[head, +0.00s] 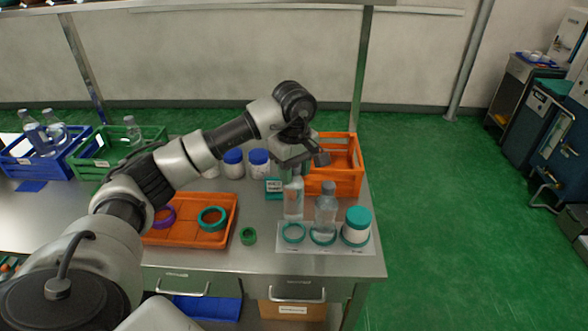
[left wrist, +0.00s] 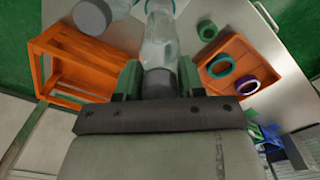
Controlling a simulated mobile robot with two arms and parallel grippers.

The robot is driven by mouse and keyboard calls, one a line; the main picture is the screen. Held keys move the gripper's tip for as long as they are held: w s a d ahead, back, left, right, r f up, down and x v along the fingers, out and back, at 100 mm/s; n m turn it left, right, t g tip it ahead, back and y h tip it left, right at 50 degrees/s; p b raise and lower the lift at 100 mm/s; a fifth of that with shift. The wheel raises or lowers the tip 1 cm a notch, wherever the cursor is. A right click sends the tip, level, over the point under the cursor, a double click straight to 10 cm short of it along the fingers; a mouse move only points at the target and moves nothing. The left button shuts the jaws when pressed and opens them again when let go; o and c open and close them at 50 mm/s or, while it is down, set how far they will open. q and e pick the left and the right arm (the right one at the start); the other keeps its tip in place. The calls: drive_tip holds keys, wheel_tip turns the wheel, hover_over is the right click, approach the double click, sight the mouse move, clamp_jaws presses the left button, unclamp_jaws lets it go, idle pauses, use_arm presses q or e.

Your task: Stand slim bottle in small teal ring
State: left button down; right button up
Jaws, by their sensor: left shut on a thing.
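The slim bottle (head: 293,203), clear and upright, is held in my left gripper (head: 292,176). It also shows in the left wrist view (left wrist: 160,42) between the two fingers (left wrist: 160,80). The small teal ring (head: 293,233) lies on a white mat (head: 310,250) at the front right of the steel table. In the head view the bottle's base shows just above and behind the ring's far edge, apparently clear of it; the exact height gap is hard to tell. My right gripper is not in view.
On the mat, a wider clear bottle (head: 325,212) stands in a middle teal ring, and a white jar (head: 356,229) stands in a large one. An orange crate (head: 343,184) is behind. An orange tray (head: 190,238) holds rings; a green ring (head: 248,236) lies beside it.

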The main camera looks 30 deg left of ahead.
sight(294, 181)
use_arm(q)
drive_tip(key=shift+f, duration=0.1)
drive_tip(key=shift+f+b, duration=1.4)
drive_tip(key=shift+f, duration=0.15)
drive_tip(key=shift+f+b, duration=1.45)
drive_tip(key=shift+f, duration=0.45)
drive_tip(key=c, duration=0.6)
unclamp_jaws()
drive_tip(key=shift+o, duration=0.4)
drive_tip(key=o, duration=0.4)
